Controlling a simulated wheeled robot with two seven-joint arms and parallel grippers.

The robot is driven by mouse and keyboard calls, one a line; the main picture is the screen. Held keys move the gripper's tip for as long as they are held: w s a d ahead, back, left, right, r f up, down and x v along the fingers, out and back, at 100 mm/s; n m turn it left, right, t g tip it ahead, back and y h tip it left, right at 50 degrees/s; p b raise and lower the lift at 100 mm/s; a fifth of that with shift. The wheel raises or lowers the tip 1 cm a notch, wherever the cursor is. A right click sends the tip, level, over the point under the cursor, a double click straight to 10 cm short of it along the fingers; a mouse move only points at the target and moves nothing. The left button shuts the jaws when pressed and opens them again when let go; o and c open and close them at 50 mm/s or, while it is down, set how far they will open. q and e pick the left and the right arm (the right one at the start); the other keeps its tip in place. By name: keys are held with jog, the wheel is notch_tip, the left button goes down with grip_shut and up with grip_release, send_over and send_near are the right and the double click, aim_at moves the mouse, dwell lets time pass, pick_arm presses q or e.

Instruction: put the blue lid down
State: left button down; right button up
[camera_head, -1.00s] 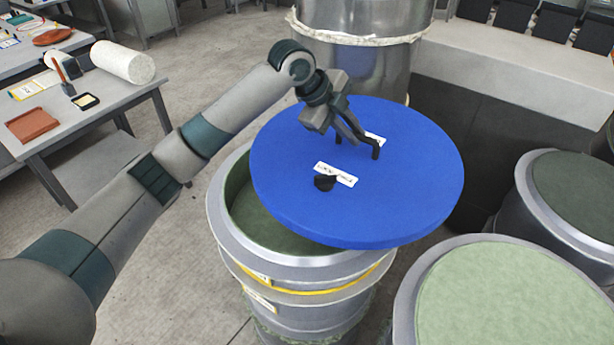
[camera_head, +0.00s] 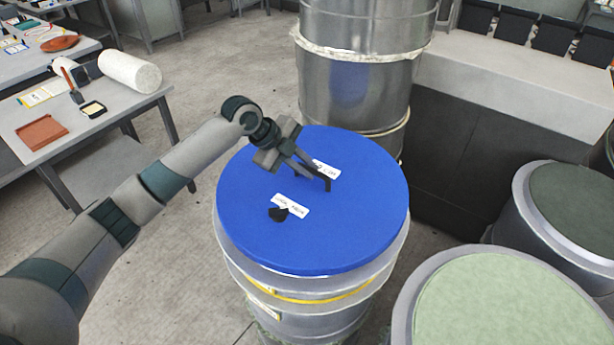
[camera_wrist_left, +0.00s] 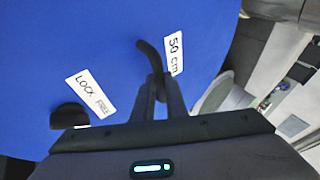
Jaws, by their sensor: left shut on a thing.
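The blue lid (camera_head: 300,240) is a large round disc with two white labels, a small black knob and a black handle. It lies over the top of a grey metal drum (camera_head: 320,318) with a yellow band and hides the drum's opening. I cannot tell whether it rests fully on the rim. My left gripper (camera_head: 318,182) is shut on the lid's handle, above the lid. The left wrist view shows the fingers (camera_wrist_left: 160,88) at the black handle, beside the "50 cm" label, with the lid (camera_wrist_left: 100,40) filling the left. My right gripper is not in view.
A tall metal cylinder (camera_head: 352,80) stands right behind the lid. Two more drums with green tops, a pale one (camera_head: 495,310) and a dark one (camera_head: 575,210), stand at the right. A table (camera_head: 95,125) with small items is at the left. Bare floor lies between.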

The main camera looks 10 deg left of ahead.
aim_at(312, 182)
pick_arm(q)
jog(key=shift+f+p, duration=0.2)
jog(key=shift+p, duration=0.1)
notch_tip(312, 182, down, 3)
jog(key=shift+r+p, duration=0.15)
jog(key=shift+p, duration=0.6)
jog(key=shift+f, duration=0.35)
jog(key=c, duration=1.8)
grip_release()
jog(key=shift+f, duration=0.1)
jog(key=shift+o, duration=0.2)
